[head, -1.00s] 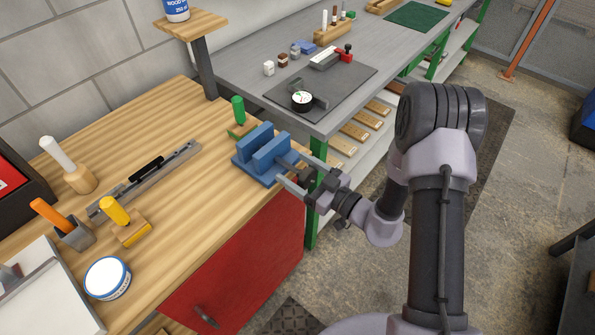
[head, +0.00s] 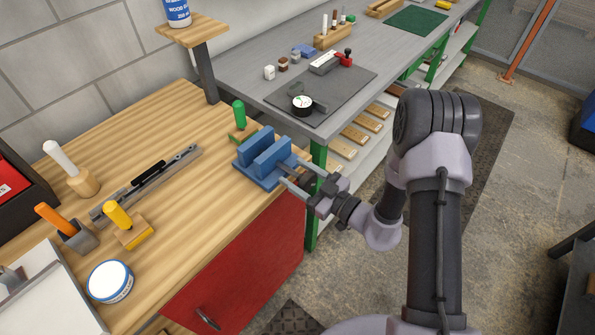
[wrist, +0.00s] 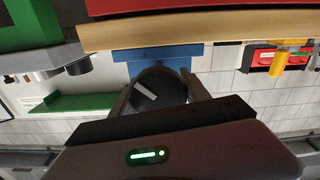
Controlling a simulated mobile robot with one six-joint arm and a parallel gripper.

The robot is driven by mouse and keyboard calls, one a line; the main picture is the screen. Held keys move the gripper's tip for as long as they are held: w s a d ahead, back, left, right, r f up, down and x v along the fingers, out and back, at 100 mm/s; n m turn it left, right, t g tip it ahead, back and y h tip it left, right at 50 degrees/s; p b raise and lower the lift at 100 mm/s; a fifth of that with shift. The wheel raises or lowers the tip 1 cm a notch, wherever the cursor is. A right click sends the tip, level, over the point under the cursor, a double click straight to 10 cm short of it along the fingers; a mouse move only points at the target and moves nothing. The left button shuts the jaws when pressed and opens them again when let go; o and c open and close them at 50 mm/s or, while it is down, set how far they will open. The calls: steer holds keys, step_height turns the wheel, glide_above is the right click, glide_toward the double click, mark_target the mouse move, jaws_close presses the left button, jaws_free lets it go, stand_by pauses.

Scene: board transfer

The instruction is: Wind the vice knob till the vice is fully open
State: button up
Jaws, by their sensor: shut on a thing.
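The blue vice (head: 268,170) is fixed at the front right corner of the wooden bench, its two upright jaws apart with a gap between them. It also shows in the wrist view (wrist: 150,54), behind the knob. The dark round vice knob (wrist: 158,90) has a white mark on its face, seen slanted in the wrist view. My gripper (head: 297,174) is at the front of the vice with its fingers shut on the knob, one on either side. The knob is mostly hidden by the fingers in the head view.
A green-handled tool (head: 239,116) stands just behind the vice. The wooden bench (head: 190,220) also holds a metal rail (head: 150,185), several handled tools and a round tin (head: 110,281). A grey bench (head: 245,82) with a dark mat stands beyond. Open floor lies to the right.

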steer(key=shift+s+a+f+n+p, duration=0.1)
steer(key=shift+n+p, duration=0.4)
steer(key=shift+n, duration=2.1)
steer(key=shift+s+f+n+p, duration=0.15)
steer(key=shift+n+p, duration=0.3)
steer(key=shift+n, duration=2.15)
steer(key=shift+a+f+n+p, duration=0.1)
steer(key=shift+n+p, duration=0.4)
steer(key=shift+n, duration=2.4)
steer(key=o, duration=1.3)
